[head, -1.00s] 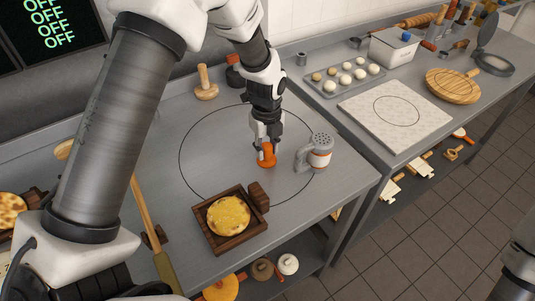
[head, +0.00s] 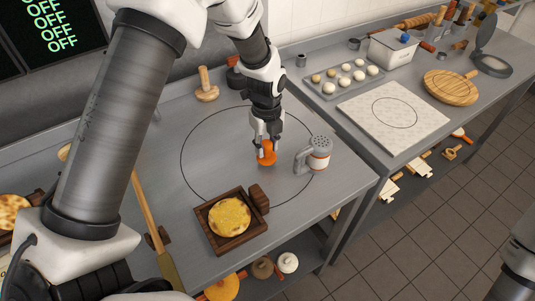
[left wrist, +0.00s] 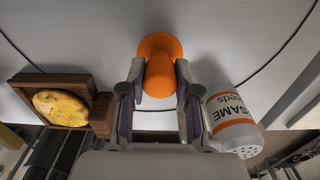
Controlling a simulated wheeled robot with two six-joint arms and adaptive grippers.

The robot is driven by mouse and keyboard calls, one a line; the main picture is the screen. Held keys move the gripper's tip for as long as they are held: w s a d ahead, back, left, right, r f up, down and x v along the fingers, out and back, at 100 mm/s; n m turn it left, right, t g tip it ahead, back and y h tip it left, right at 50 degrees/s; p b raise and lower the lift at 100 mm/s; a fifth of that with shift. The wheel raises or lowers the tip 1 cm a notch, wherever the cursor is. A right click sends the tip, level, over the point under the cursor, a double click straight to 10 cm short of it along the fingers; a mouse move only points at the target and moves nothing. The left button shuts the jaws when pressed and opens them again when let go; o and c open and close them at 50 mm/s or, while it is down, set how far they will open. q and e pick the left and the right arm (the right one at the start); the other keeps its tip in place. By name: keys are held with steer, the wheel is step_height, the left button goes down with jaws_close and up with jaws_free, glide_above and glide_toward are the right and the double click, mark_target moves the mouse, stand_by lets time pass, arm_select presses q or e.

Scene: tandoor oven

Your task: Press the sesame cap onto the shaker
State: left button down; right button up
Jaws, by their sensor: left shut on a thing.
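The orange sesame cap (head: 267,156) is held between the fingers of my left gripper (head: 266,144), inside the dark circle on the steel table. In the left wrist view the cap (left wrist: 160,50) has a narrower body between the fingertips (left wrist: 160,90) and a flared far end. The shaker (head: 319,154) stands upright just right of the cap, apart from it, with a grey perforated top and a handle on its left. Its orange-and-white label shows in the left wrist view (left wrist: 232,115). My right gripper is out of view.
A wooden tray (head: 213,237) with a flatbread lies in front of the cap. A wooden stamp (head: 207,92) stands behind. A second counter at right holds a marble slab (head: 425,118) and a dough tray (head: 318,90). The table between is mostly clear.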

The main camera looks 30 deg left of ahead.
mark_target(267, 143)
arm_select(q)
steer(key=c, duration=1.7)
jaws_free()
jaws_close()
step_height(267, 143, up, 4)
steer(key=p, duration=0.4)
